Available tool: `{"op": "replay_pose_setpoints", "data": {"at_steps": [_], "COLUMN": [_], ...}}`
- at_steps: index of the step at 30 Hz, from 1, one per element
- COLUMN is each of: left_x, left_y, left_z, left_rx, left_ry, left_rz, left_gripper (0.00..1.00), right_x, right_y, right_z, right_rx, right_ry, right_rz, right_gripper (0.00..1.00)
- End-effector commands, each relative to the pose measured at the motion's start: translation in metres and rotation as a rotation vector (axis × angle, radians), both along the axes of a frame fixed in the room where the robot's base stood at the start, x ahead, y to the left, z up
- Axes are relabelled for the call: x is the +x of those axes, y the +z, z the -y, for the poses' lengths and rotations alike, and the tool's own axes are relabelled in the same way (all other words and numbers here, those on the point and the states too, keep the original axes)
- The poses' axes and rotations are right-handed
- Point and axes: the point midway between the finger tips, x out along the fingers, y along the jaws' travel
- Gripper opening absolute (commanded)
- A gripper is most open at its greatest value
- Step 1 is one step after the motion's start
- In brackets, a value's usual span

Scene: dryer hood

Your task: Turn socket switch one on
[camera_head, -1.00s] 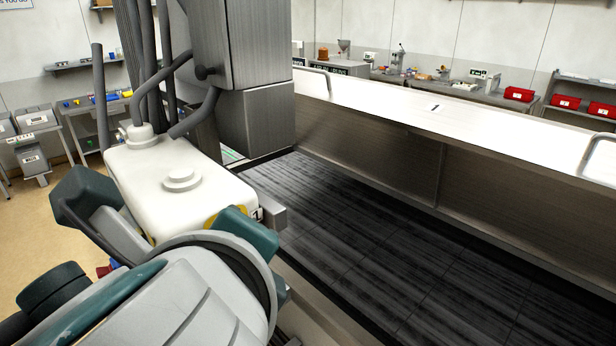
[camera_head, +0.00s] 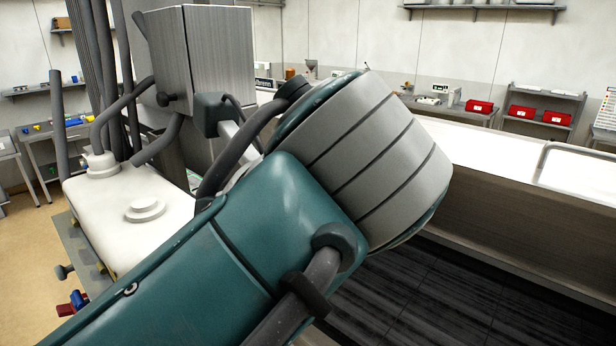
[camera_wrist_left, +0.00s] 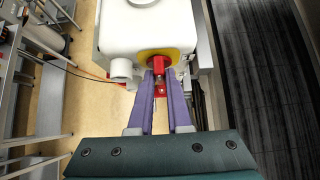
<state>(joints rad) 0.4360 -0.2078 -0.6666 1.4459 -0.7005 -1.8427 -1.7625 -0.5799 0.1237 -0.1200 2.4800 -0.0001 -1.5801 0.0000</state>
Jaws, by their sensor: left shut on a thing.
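In the left wrist view, a red switch handle (camera_wrist_left: 158,65) stands out from a yellow round plate (camera_wrist_left: 146,56) on the end of a white housing (camera_wrist_left: 120,35). My left gripper (camera_wrist_left: 159,78) has its two purple fingers shut on the red handle, one on each side. The fingers hide part of it, and I cannot read any marking to tell which switch it is. In the head view my left arm covers the middle, and the fingertips and the handle do not show there. My right gripper is in neither view.
The white housing also shows in the head view (camera_head: 128,228), with pipes rising from it. A small red and blue fitting (camera_head: 73,303) is at lower left. A steel hood box (camera_head: 205,60) stands behind. A dark slatted floor (camera_head: 450,290) lies right, below a long counter (camera_head: 500,150).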

Motion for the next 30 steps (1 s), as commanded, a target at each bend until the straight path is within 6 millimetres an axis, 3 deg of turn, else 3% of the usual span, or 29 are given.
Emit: {"op": "replay_pose_setpoints", "data": {"at_steps": [17, 18, 24, 30], "left_x": [0.0009, 0.001, 0.0008, 0.0007], "left_y": [-0.0003, -0.0004, -0.0003, -0.0003], "left_z": [-0.0007, -0.0008, -0.0005, -0.0002], "left_rx": [0.022, 0.022, 0.021, 0.02], "left_ry": [0.0, 0.001, 0.0, 0.001], "left_rz": [-0.024, -0.023, -0.023, -0.023], "left_gripper": [0.0, 0.2, 0.42, 0.46], "right_x": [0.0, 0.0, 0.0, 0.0], "right_y": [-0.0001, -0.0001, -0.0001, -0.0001], "right_z": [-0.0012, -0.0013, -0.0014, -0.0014], "right_rx": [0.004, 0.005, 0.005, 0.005], "right_ry": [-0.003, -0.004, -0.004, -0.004], "right_rz": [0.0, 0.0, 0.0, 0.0], "right_gripper": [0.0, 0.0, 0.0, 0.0]}}
